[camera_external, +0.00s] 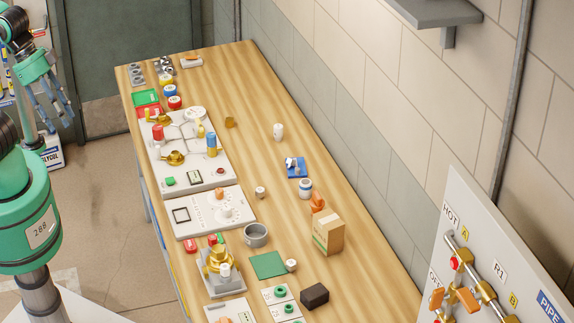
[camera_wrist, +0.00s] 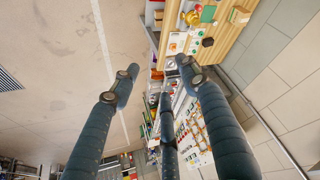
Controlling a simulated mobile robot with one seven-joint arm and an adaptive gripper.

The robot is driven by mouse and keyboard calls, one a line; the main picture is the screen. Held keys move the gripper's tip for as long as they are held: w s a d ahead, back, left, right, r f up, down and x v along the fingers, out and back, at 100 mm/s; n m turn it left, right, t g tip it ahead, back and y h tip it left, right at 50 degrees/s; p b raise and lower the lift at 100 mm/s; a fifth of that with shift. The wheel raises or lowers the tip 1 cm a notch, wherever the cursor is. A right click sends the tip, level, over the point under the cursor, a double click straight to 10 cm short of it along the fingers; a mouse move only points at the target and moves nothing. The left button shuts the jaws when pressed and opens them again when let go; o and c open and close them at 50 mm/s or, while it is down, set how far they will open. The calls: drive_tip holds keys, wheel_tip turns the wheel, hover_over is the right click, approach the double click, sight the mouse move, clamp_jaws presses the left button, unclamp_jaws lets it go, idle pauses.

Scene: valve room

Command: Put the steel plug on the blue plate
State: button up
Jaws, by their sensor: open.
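The blue plate (camera_external: 304,174) is a small flat square right of the middle of the wooden table in the external view. A small silver-and-white object (camera_external: 291,163) lies on it; I cannot tell what it is. Several small grey metal pieces (camera_external: 137,74) are at the table's far left end. I cannot tell for sure which piece is the steel plug. My gripper (camera_external: 54,112) is at the upper left, off the table's left side and well apart from the plate. In the wrist view its dark fingers (camera_wrist: 156,66) are spread open with nothing between them.
The left side of the table (camera_external: 330,280) is crowded with a white valve board (camera_external: 215,150), a grey pot (camera_external: 256,235) and fittings. A cardboard box (camera_external: 329,232) stands toward the front right. A wall runs along the right.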

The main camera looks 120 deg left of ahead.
drive_tip(key=s, duration=0.1)
drive_tip(key=s+d+f, duration=0.1)
drive_tip(key=shift+s+d+f, duration=0.1)
drive_tip(key=shift+s+f, duration=0.1)
drive_tip(key=shift+s, duration=0.2)
wheel_tip(320, 180, down, 14)
drive_tip(key=b, duration=1.3)
drive_tip(key=shift+r+b, duration=0.25)
drive_tip(key=shift+b, duration=0.05)
